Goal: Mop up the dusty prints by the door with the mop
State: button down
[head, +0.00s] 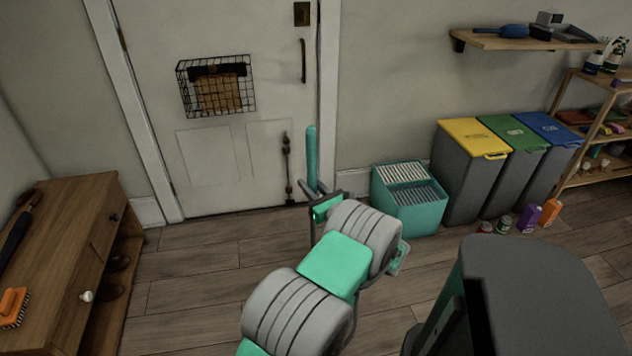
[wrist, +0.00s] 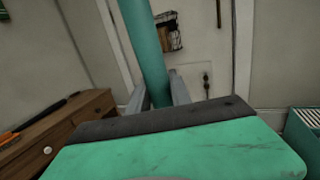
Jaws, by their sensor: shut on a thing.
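The mop's teal handle (head: 311,152) stands nearly upright in front of the door in the head view. My gripper (head: 317,190) is shut on this handle. In the wrist view the handle (wrist: 143,45) runs up between the two grey fingers of my gripper (wrist: 159,92). The mop's head is not in view, hidden below my arm or wrist. The white door (head: 220,155) is closed. No dusty prints can be made out on the visible floor (head: 200,265); my arm covers part of it.
A teal bucket (head: 408,215) with a ridged top stands right of my gripper by the wall. Yellow, green and blue-lidded bins (head: 470,165) and small bottles (head: 530,217) are further right. A wooden cabinet (head: 75,225) stands at left. Open floor lies between cabinet and arm.

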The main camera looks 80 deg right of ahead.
jog(key=w+a+p, duration=0.2)
jog(key=w+a, duration=0.2)
jog(key=w, duration=0.6)
jog(key=w+a+p, duration=0.2)
jog(key=w+a, duration=0.3)
jog(key=w, duration=0.6)
jog(key=w+a+p, duration=0.3)
jog(key=w+a, duration=0.1)
jog(key=w, duration=0.6)
jog(key=shift+w+a, duration=0.3)
dwell(1.8)
jog(key=shift+r, duration=0.15)
notch_tip(320, 180, up, 8)
jog(key=p, duration=0.7)
